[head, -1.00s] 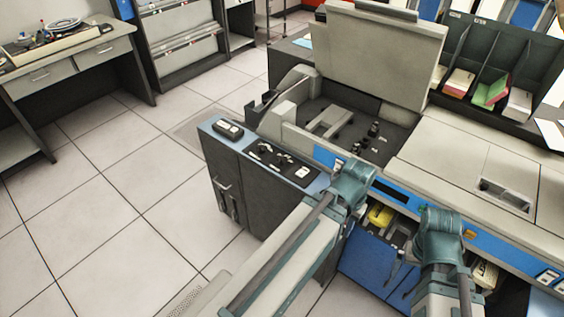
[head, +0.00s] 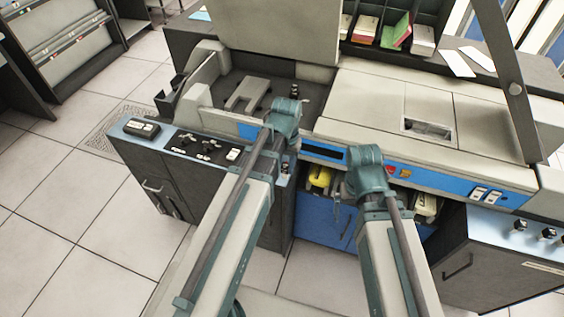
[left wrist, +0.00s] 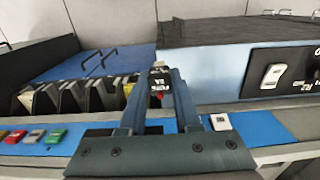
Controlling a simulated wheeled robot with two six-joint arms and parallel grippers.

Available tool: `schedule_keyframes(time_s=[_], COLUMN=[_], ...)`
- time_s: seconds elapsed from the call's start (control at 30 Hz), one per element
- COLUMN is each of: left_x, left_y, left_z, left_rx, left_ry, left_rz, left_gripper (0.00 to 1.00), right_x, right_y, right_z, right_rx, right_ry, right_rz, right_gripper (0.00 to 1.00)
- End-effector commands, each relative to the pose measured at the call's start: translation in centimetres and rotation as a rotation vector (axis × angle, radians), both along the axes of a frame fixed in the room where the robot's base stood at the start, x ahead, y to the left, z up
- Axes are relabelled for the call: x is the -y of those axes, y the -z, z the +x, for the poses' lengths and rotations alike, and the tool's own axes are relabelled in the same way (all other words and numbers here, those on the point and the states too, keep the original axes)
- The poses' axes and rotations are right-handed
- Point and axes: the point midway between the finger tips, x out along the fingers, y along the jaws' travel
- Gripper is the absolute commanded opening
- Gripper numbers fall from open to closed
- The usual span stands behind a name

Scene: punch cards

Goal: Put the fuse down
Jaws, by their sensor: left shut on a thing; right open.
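The fuse (left wrist: 159,80), a small dark block with pale lettering and a bit of red below it, is held between the fingertips of my left gripper (left wrist: 160,78) in the left wrist view. In the head view my left gripper (head: 285,120) is over the front edge of the card machine (head: 340,100), near its open deck; its fingertips and the fuse are hidden by its own wrist there. My right gripper (head: 350,192) is open by the machine's blue front strip, right of the left one; its fingers are mostly hidden.
A side cabinet with a control panel (head: 190,145) stands left of the grippers, and another cabinet with knobs (head: 535,232) at the right. Card stackers (left wrist: 75,97) sit beyond the blue strip with coloured buttons (left wrist: 35,135). A raised dark bar (head: 512,90) rises at right. Floor is open at left.

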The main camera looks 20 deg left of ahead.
Motion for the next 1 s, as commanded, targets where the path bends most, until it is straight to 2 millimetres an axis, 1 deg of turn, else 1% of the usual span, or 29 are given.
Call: schedule_keyframes(time_s=[0.03, 0.27, 0.37, 0.47, 0.5, 0.6, 0.67, 0.73, 1.0], left_x=[0.0, -0.1, -0.1, -0.2, -0.2, -0.2, -0.2, -0.2, -0.2], left_y=[0.1, 0.1, 0.2, 0.4, 1.7, 3.3, 3.8, 4.1, 3.8], left_z=[0.6, 0.9, 1.8, 3.2, 2.7, 2.5, 2.5, 2.5, 2.5], left_rx=[0.000, 0.000, 0.000, 0.000, 0.000, 0.000, 0.000, 0.000, 0.000], left_ry=[0.000, 0.000, 0.001, 0.001, 0.001, 0.001, 0.001, 0.001, 0.001], left_rz=[0.000, 0.000, 0.000, 0.000, 0.000, 0.000, 0.000, 0.000, 0.000], left_gripper=[0.00, 0.00, 0.00, 0.00, 0.00, 0.00, 0.00, 0.00, 0.00], right_x=[0.0, 0.0, 0.0, 0.0, 0.0, 0.0, 0.0, 0.0, 0.0], right_y=[0.1, 0.1, 0.2, 0.4, 1.7, 3.3, 3.8, 4.1, 3.8], right_z=[0.0, 0.0, 0.0, 0.0, 0.0, 0.0, 0.0, 0.0, 0.0], right_rx=[0.000, 0.000, 0.000, 0.000, 0.000, 0.000, 0.000, 0.000, 0.000], right_ry=[0.000, 0.000, 0.000, 0.000, 0.000, 0.000, 0.000, 0.000, 0.000], right_rz=[0.000, 0.000, 0.000, 0.000, 0.000, 0.000, 0.000, 0.000, 0.000], right_gripper=[1.00, 1.00, 1.00, 1.00, 1.00, 1.00, 1.00, 1.00, 1.00])
